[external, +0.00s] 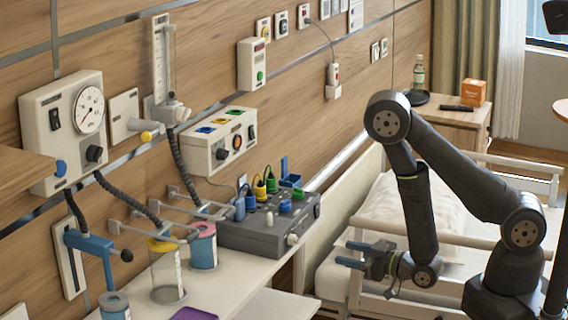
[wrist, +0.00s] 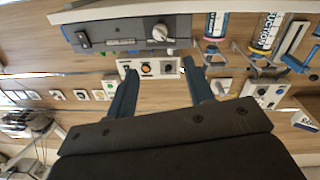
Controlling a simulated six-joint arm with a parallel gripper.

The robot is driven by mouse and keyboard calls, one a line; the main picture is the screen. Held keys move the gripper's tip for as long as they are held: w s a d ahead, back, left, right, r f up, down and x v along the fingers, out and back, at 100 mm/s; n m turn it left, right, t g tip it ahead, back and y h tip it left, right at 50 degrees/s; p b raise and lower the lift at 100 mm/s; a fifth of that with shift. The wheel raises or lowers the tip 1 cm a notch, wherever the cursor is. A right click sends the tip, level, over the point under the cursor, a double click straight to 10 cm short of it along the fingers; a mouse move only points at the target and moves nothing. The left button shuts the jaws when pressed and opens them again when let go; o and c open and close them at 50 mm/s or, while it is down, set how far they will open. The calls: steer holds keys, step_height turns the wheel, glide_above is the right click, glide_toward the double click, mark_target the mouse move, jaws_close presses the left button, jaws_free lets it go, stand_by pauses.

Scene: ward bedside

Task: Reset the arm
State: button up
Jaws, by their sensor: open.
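My gripper (external: 364,256) is open and empty, to the right of the white counter and in front of the bed. Its two blue-grey fingers point left, toward the counter. In the wrist view my gripper (wrist: 160,88) shows two separated dark fingers with nothing between them. My arm is bent, with its elbow raised high and its forearm hanging down to the wrist. The view in the wrist camera appears upside down.
A grey monitor box (external: 268,234) with coloured plugs stands on the counter (external: 250,272) left of my gripper. Canisters (external: 203,246) and hoses are further left. The bed (external: 390,205) with its rails is close behind my arm. A bedside cabinet (external: 455,118) stands at the back.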

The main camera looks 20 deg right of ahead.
step_height(320, 180, up, 14)
steer(key=s+d, duration=0.2)
steer(key=shift+s, duration=0.25)
stand_by(1.1)
steer(key=shift+d+r, duration=0.1)
steer(key=shift+r, duration=0.05)
steer(key=o, duration=0.5)
steer(key=shift+w+r, duration=0.1)
steer(key=shift+r, duration=0.1)
steer(key=o, duration=0.6)
steer(key=shift+m+g+y, duration=0.3)
steer(key=shift+m+y, duration=0.1)
steer(key=shift+m, duration=0.4)
steer(key=r, duration=0.2)
steer(key=w+a+r, duration=0.2)
steer(key=r, duration=0.1)
steer(key=shift+w+a+r, duration=0.2)
steer(key=shift+w+r, duration=0.05)
steer(key=shift+r, duration=0.1)
steer(key=shift+o, duration=0.2)
steer(key=x, duration=1)
